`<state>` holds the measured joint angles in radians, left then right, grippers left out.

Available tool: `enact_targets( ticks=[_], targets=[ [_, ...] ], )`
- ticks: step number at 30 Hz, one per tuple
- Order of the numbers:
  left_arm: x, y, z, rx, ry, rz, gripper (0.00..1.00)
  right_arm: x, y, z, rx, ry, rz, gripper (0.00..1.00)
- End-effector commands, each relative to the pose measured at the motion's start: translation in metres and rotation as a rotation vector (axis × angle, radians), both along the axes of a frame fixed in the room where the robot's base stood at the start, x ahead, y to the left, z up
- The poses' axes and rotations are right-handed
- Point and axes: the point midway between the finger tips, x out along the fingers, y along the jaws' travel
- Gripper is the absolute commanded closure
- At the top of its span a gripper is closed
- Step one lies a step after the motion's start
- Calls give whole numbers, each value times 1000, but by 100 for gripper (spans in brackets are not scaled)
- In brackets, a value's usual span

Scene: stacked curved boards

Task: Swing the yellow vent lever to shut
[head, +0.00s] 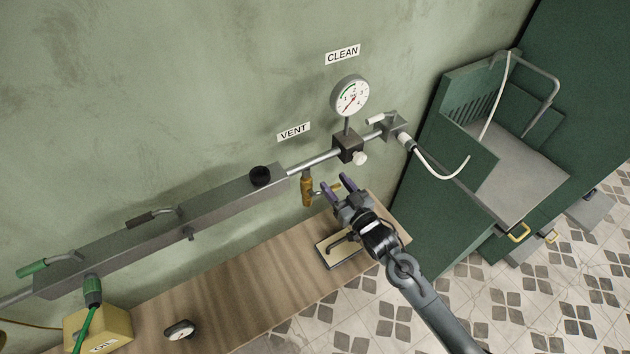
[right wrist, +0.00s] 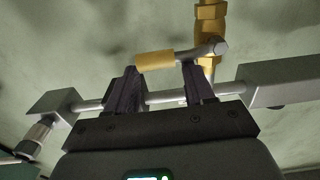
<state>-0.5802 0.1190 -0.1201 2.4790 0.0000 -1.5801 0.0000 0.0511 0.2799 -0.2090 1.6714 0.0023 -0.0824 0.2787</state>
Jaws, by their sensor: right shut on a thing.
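The yellow vent lever (head: 329,188) sticks out from a brass valve (head: 307,188) that hangs under the pipe below the VENT label (head: 293,131). In the right wrist view the lever's yellow sleeve (right wrist: 155,60) lies roughly level across the fingertips, and its grey arm runs right to the brass valve (right wrist: 209,35). My right gripper (head: 335,184) is at the lever with its purple-dark fingers on either side, shut on it; it also shows in the right wrist view (right wrist: 161,76). The fingers hide part of the lever. My left gripper is not in view.
A gauge (head: 350,97) stands on a dark block (head: 349,149) right of the valve. A long grey housing (head: 160,232) is on the left. Below is a wooden bench (head: 240,282) with a small tray (head: 343,258). A green cabinet (head: 455,215) stands at right.

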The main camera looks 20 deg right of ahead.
Motion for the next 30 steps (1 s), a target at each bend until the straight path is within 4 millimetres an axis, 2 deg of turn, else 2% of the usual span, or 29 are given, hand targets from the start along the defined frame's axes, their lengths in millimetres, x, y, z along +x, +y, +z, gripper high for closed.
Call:
enact_targets(
  ticks=[1,16,21,30],
  targets=[
    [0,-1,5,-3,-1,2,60,-9,5,-13,-4,32,13,55],
    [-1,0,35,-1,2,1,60,-55,-5,-8,2,23,11,55],
    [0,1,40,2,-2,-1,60,-64,-8,-7,2,17,10,55],
    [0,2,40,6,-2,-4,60,-65,-9,-7,2,13,9,55]
  ],
)
